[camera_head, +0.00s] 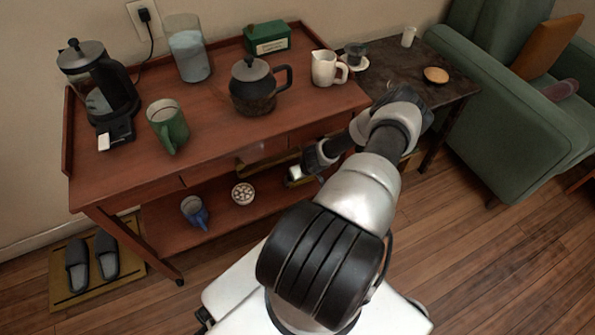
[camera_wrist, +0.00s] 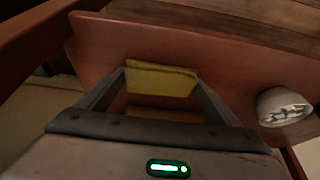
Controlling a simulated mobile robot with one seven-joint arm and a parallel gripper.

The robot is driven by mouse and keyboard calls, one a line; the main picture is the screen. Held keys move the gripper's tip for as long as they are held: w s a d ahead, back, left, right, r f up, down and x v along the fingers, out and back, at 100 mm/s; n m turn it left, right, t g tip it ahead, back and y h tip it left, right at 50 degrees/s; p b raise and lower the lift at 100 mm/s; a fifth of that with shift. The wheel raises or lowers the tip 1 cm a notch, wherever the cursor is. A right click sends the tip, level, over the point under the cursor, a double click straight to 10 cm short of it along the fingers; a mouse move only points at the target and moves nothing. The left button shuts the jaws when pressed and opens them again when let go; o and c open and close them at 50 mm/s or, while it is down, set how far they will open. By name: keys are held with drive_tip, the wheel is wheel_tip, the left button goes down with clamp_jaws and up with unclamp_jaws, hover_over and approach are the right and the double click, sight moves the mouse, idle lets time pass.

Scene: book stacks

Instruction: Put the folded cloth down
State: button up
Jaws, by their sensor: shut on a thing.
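The folded cloth (camera_wrist: 162,79) is yellow and shows in the wrist view, spanning between the two fingertips. My gripper (camera_wrist: 160,84) is shut on it. The cloth is over the reddish-brown lower shelf (camera_wrist: 232,66) of the cart; I cannot tell whether it touches the shelf. In the head view, my arm reaches to the right side of the cart, and the cloth cannot be made out clearly beneath the top.
The bowl (camera_wrist: 285,107) is right of my gripper in the wrist view. The cart top (camera_head: 215,115) overhangs the shelf. A dark side table (camera_head: 405,75) and green armchair (camera_head: 515,120) stand at right.

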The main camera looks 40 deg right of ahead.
drive_tip(key=shift+s+f, duration=0.1)
drive_tip(key=shift+a+f, duration=0.1)
drive_tip(key=shift+f, duration=0.25)
drive_tip(key=o, duration=0.8)
drive_tip(key=shift+s+f, duration=0.1)
drive_tip(key=shift+f, duration=0.05)
drive_tip(key=shift+w+p+v, duration=0.15)
drive_tip(key=shift+p+v, duration=0.7)
drive_tip(key=shift+v, duration=2.4)
drive_tip(key=shift+w+p+v, duration=0.2)
drive_tip(key=shift+p+v, duration=0.65)
drive_tip(key=shift+v, duration=2.4)
drive_tip(key=shift+r, duration=0.2)
